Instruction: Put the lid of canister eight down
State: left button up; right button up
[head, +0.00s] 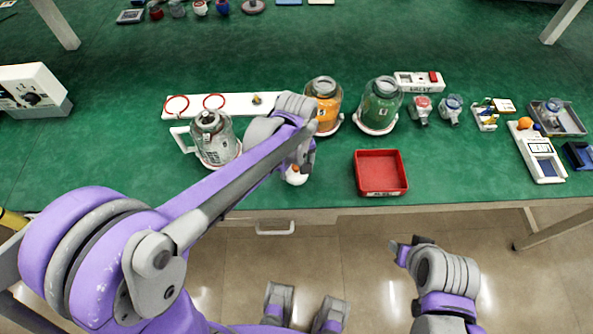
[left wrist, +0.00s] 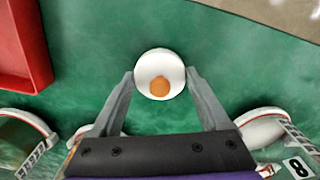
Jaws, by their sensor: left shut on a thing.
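My left gripper (head: 297,172) is shut on a round white lid with an orange-brown knob (left wrist: 159,80). In the left wrist view its two fingertips (left wrist: 160,78) pinch the lid from both sides. In the head view the lid (head: 295,178) shows below the gripper, over the green table near its front edge; I cannot tell whether it touches the table. The canister with grey contents (head: 215,140) stands to the left, partly behind my left arm. A label "8" (left wrist: 297,167) shows on the canister at the right of the wrist view. My right gripper (head: 408,250) hangs in front of the table, its fingers unclear.
An orange-filled canister (head: 321,100) and a green-filled canister (head: 380,105) stand behind the gripper. A red tray (head: 381,173) lies to the right. A white strip with red rings (head: 190,104) lies behind. Green table is bare between lid and tray.

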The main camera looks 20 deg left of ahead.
pick_arm(q)
jog(key=shift+f, duration=0.9)
jog(key=shift+f, duration=0.15)
jog(key=o, duration=1.2)
jog(key=shift+c, duration=0.2)
